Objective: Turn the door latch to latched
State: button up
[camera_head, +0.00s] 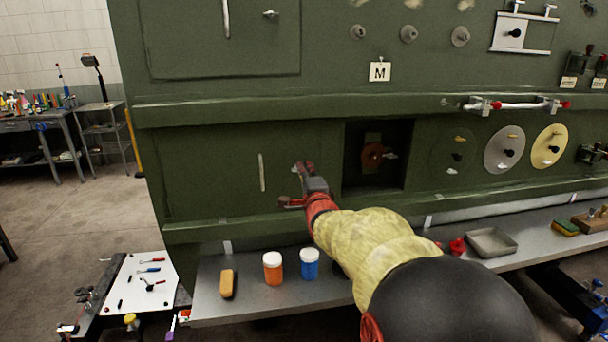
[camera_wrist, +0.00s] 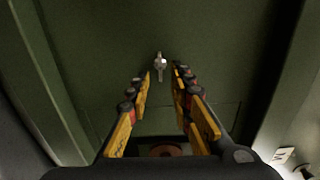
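The door latch (camera_wrist: 160,65) is a small bright metal turn piece on the green panel. In the wrist view it lies just beyond my fingertips, in line with the gap between them, its long side running up and down the picture. My gripper (camera_wrist: 162,78) is open, its two yellow-padded fingers on either side of that gap, and nothing is held. Whether the fingers touch the latch cannot be told. In the head view my gripper (camera_head: 297,186) is at the lower green door (camera_head: 215,170), right of its pale vertical handle (camera_head: 262,172). It mostly hides the latch there.
A dark square recess (camera_head: 350,180) with a brown round part (camera_head: 373,155) lies right of my gripper. Green ledges run above and below the door. A shelf (camera_head: 250,300) below holds an orange jar (camera_head: 272,268), a blue jar (camera_head: 310,265) and a tan block (camera_head: 228,284).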

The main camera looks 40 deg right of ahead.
jog(key=v, duration=1.2)
dwell(0.5)
